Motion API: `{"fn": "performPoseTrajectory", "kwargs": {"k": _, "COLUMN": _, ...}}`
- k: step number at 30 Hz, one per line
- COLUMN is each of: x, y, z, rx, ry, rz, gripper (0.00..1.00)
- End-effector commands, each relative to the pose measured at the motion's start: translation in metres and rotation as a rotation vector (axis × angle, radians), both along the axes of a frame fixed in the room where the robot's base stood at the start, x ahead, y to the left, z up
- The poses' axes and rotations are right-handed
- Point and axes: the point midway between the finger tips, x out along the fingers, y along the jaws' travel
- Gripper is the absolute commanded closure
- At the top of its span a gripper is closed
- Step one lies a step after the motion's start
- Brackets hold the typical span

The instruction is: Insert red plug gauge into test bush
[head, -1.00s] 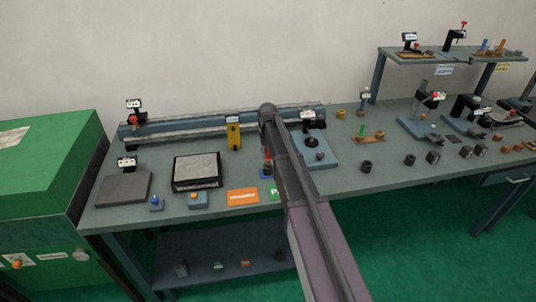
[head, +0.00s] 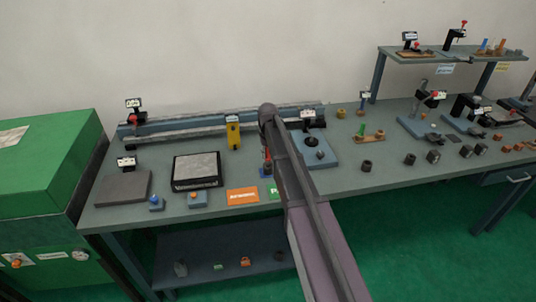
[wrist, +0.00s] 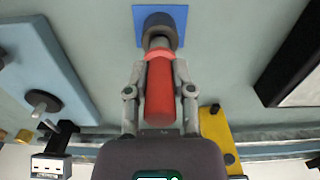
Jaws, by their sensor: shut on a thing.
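The red plug gauge (wrist: 159,95) is held between the fingers of my gripper (wrist: 159,72), which is shut on its red handle. Its grey end meets the dark round test bush (wrist: 157,20) in the wrist view. The end lines up with the bush's mouth; I cannot tell how deep it sits, if at all. The bush stands on a blue square pad (wrist: 178,12). In the head view the red gauge (head: 267,166) shows just left of my arm, which hides most of the gripper and the bush.
A yellow block (wrist: 217,135) stands close by on the right in the wrist view. A blue plate with a knob (wrist: 45,100) is on the left. A dark-edged block (head: 197,170) and an orange card (head: 243,195) lie left of my arm. Bench between them is clear.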

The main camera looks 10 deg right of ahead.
Motion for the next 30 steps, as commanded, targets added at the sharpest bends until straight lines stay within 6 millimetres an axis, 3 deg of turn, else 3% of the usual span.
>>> {"fn": "performPoseTrajectory", "kwargs": {"k": 30, "x": 0.0001, "y": 0.0006, "z": -0.0086, "rx": 0.0, "ry": 0.0, "rz": 0.001, "gripper": 1.0}}
